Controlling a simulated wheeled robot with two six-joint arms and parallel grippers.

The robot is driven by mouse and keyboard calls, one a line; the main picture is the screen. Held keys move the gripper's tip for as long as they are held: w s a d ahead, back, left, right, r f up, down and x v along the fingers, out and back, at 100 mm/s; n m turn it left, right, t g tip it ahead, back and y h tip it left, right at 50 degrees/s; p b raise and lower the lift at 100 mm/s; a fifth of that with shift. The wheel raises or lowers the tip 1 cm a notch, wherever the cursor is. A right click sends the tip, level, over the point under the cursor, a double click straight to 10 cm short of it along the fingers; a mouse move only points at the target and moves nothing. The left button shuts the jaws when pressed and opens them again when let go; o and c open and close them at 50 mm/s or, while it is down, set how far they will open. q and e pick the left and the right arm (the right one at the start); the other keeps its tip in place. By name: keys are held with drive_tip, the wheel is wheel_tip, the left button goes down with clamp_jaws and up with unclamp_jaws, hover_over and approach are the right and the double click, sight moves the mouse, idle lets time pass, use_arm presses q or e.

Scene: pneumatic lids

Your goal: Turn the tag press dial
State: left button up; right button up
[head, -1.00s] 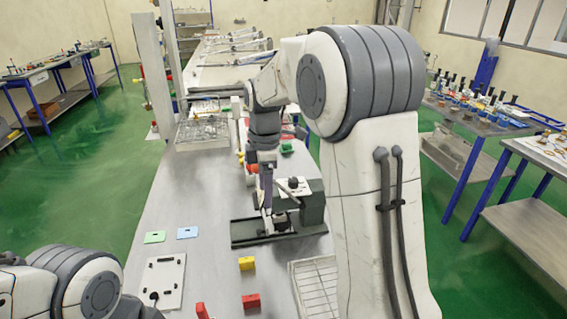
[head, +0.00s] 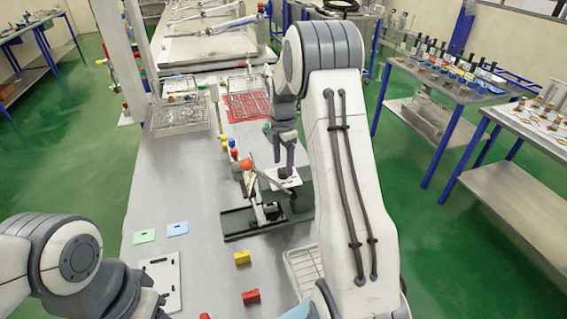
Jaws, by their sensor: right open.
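The tag press (head: 300,196) stands on a dark base plate (head: 238,224) in the middle of the bench. A light plate on top of the press carries a small dark dial (head: 283,173). My right gripper (head: 284,160) points down just above this top, with its fingers apart around or just over the dial; I cannot tell whether they touch it. My left arm is at the lower left, and its dark wrist end (head: 130,290) is low in the picture; its fingers are not clear.
A green tag (head: 144,237) and a blue tag (head: 177,228) lie left of the press. A yellow block (head: 242,258) and a red block (head: 250,297) lie in front. A white wire rack (head: 302,262) is partly behind my right arm. Free bench lies left of the press.

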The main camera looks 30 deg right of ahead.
drive_tip(key=shift+f, duration=1.1)
clamp_jaws()
